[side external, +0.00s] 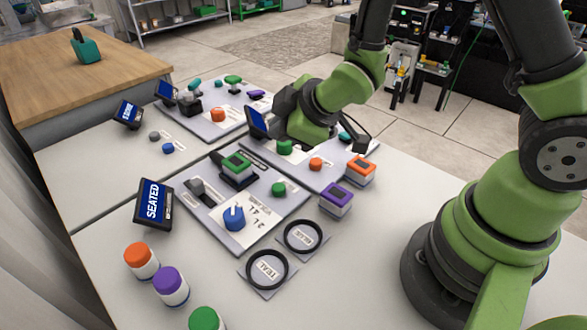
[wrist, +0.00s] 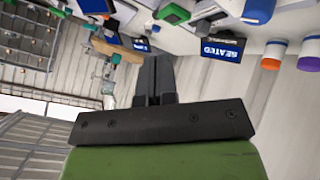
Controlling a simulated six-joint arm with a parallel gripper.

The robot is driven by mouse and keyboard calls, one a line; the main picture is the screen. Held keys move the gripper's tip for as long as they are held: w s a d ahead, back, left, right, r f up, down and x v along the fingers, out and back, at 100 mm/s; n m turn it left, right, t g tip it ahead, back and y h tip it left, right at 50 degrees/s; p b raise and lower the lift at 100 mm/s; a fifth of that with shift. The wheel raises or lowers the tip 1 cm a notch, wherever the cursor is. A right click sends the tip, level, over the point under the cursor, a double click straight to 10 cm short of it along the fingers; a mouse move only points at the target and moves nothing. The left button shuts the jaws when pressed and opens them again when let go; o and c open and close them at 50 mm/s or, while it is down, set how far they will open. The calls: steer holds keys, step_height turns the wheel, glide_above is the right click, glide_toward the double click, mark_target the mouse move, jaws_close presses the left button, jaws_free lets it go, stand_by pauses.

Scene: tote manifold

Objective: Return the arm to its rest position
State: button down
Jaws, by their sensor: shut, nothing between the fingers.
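My gripper (wrist: 156,64) shows in the wrist view with its two black fingers together and nothing between them. In the side external view my green and black wrist hangs above the rear panels on the table, and the fingers cannot be made out clearly there. The wrist view is tilted, with the table items along its top edge and bare wall and shelving around the fingers. No object is in my grasp.
A panel (side external: 262,222) holds a blue knob (side external: 234,217) and a green-topped block (side external: 237,167). A display reading SEATED (side external: 153,204), a purple block (side external: 336,200), an orange block (side external: 360,170), two ringed pads and several capped jars stand around it. The right front tabletop is clear.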

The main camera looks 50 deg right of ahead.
steer(key=s+d+r+m+g, duration=0.1)
steer(key=s+d+r+m, duration=0.1)
steer(key=s+r+m, duration=0.45)
steer(key=s+d+r+m, duration=0.1)
steer(key=s+r+m, duration=0.25)
steer(key=r, duration=0.55)
steer(key=s+r+m, duration=0.2)
steer(key=s, duration=0.6)
steer(key=shift+s+a+m+g+y, duration=0.35)
steer(key=shift+m+g+y, duration=0.05)
steer(key=shift+r, duration=0.1)
